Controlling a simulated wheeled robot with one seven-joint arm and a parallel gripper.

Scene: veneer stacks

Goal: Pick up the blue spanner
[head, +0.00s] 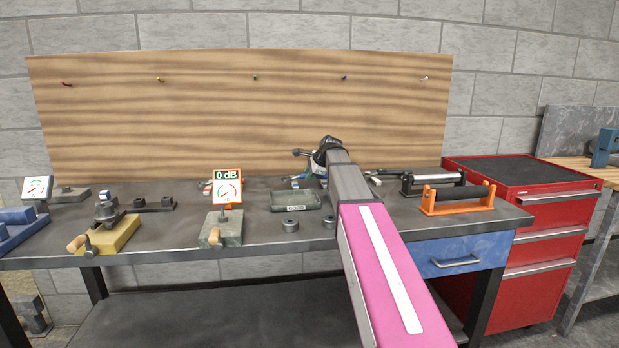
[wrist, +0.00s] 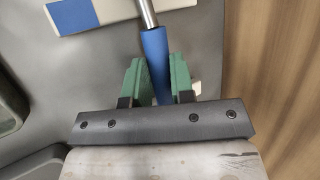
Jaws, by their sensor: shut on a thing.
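In the wrist view, the blue spanner (wrist: 155,50) shows as a blue handle with a bright metal shaft running out of the top of the picture. Its far end is out of sight. The green fingers of my gripper (wrist: 156,82) are shut on the blue handle, one on each side. The grey bench top lies behind it; I cannot tell whether the spanner touches it. In the head view, my pink and grey arm reaches over the bench, and my gripper and the spanner cannot be clearly made out.
A wooden board (head: 240,110) with several coloured pegs stands behind the bench (head: 270,250). A small green-grey tray (head: 296,208), a 0 dB display (head: 227,187) and an orange-framed tool (head: 458,209) sit on the bench. A white-and-blue block (wrist: 75,15) lies near the spanner.

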